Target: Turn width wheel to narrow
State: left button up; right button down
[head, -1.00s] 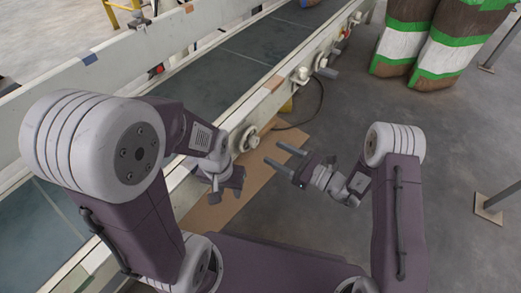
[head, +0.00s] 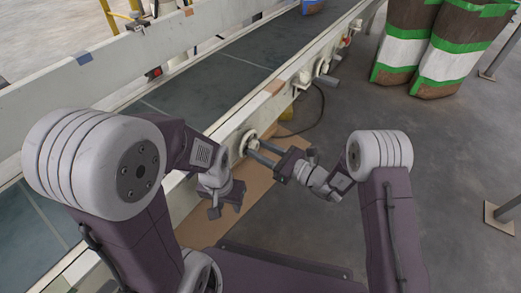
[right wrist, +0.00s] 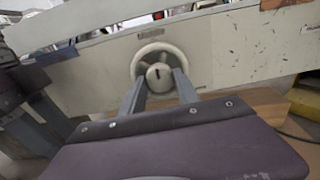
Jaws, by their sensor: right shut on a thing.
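The width wheel (head: 248,142) is a pale round handwheel with a central hub on the side of the conveyor frame. It also shows in the right wrist view (right wrist: 159,52), with a dark slot on its hub. My right gripper (head: 257,152) reaches it from the right, its two fingers shut on either side of the hub; the right wrist view shows this grip (right wrist: 160,80). The fingers hide part of the wheel's lower rim. My left gripper (head: 226,204) hangs empty below and left of the wheel, fingers apart, beside the conveyor.
The conveyor (head: 235,72) runs diagonally with a dark belt and white side rails. More knobs (head: 328,78) sit farther along the rail. A brown board (head: 262,180) lies on the floor below. Striped bags (head: 435,45) stand at the back right.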

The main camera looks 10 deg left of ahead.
jog(key=shift+r+m+p, duration=0.15)
jog(key=shift+m+p, duration=0.25)
jog(key=shift+p, duration=0.25)
jog(key=m+p, duration=0.7)
jog(key=p, duration=0.1)
jog(key=shift+s+m+p, duration=0.1)
jog(key=shift+m+p, duration=0.2)
jog(key=m+p, duration=0.3)
jog(key=m, duration=0.1)
jog(key=m+p, duration=0.1)
jog(key=m, duration=0.3)
jog(key=shift+s+p, duration=0.1)
jog(key=shift+p, duration=0.3)
jog(key=m+p, duration=0.1)
jog(key=m, duration=0.3)
jog(key=shift+m, duration=0.3)
jog(key=m+p, duration=0.1)
jog(key=m, duration=0.3)
jog(key=shift+m, duration=0.3)
jog(key=m, duration=0.4)
jog(key=shift+m, duration=0.3)
